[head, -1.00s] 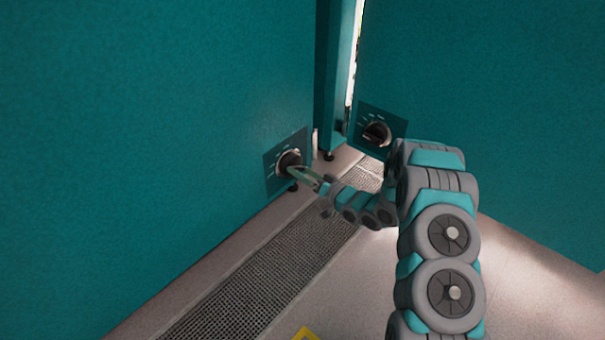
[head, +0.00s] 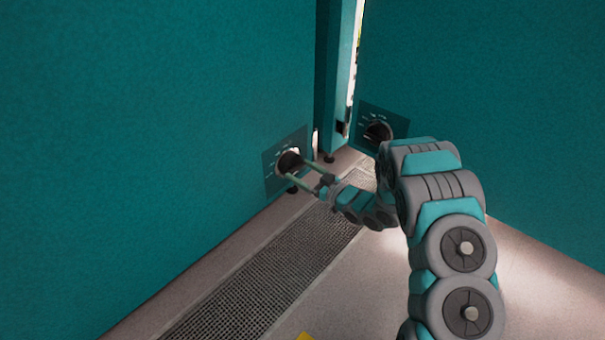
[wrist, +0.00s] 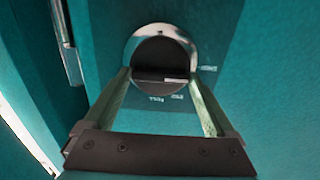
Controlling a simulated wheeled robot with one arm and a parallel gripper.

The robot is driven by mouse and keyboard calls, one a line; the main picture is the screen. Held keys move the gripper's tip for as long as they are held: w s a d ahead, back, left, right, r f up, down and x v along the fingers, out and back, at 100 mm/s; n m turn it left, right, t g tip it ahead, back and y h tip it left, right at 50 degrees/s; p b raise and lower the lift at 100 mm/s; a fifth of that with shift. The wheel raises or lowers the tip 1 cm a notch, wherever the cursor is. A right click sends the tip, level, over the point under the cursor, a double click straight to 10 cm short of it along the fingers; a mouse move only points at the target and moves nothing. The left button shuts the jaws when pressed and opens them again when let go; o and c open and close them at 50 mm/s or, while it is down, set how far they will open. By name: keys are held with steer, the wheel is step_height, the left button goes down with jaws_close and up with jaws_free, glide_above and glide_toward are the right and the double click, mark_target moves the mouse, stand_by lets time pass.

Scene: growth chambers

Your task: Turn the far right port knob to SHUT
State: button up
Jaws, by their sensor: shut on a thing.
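A round dark port knob (head: 289,161) with a pale ring sits on a dial plate (head: 271,174) low on the left teal wall. My gripper (head: 293,171) is shut on this knob, with one pale green finger on each side, as the wrist view (wrist: 160,76) also shows. A second similar knob (head: 377,131) sits on the right wall, apart from my gripper.
The left teal wall (head: 150,120) and right teal wall (head: 500,110) meet near a narrow bright gap. A floor grating (head: 265,275) runs below the left wall. The pale floor (head: 370,300) is clear.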

stand_by(0.4)
steer(key=o, duration=1.1)
steer(key=shift+c, duration=0.2)
steer(key=v, duration=0.7)
steer(key=shift+s+d, duration=0.3)
